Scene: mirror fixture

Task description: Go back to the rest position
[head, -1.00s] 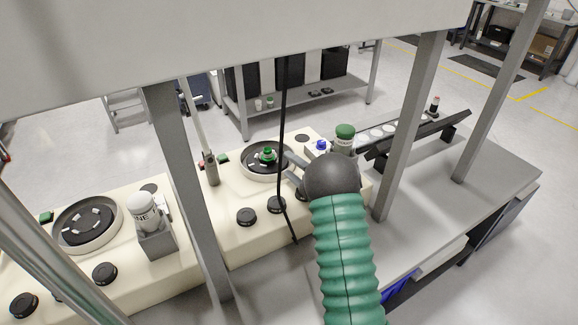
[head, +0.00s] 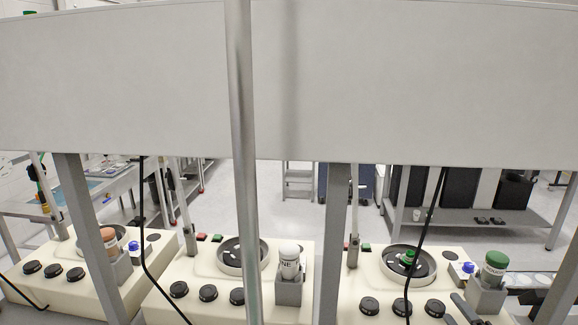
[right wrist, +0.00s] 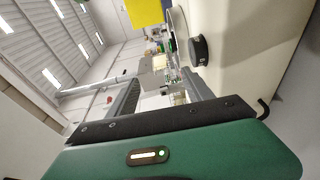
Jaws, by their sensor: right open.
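My right gripper (head: 462,308) shows only in part at the bottom right of the head view, just in front of the right-hand machine. In the right wrist view its two grey fingers (right wrist: 160,78) stand apart with nothing between them. A cream machine body with a black knob (right wrist: 198,51) is beside the fingers there. My left gripper is in neither view.
Cream machines with round dishes and black knobs stand in a row. The right dish (head: 408,263) holds a green-topped piece. A green-capped bottle (head: 495,262) and a white-capped bottle (head: 289,262) sit in grey holders. Grey posts (head: 328,240) and a large white panel (head: 400,80) stand close in front.

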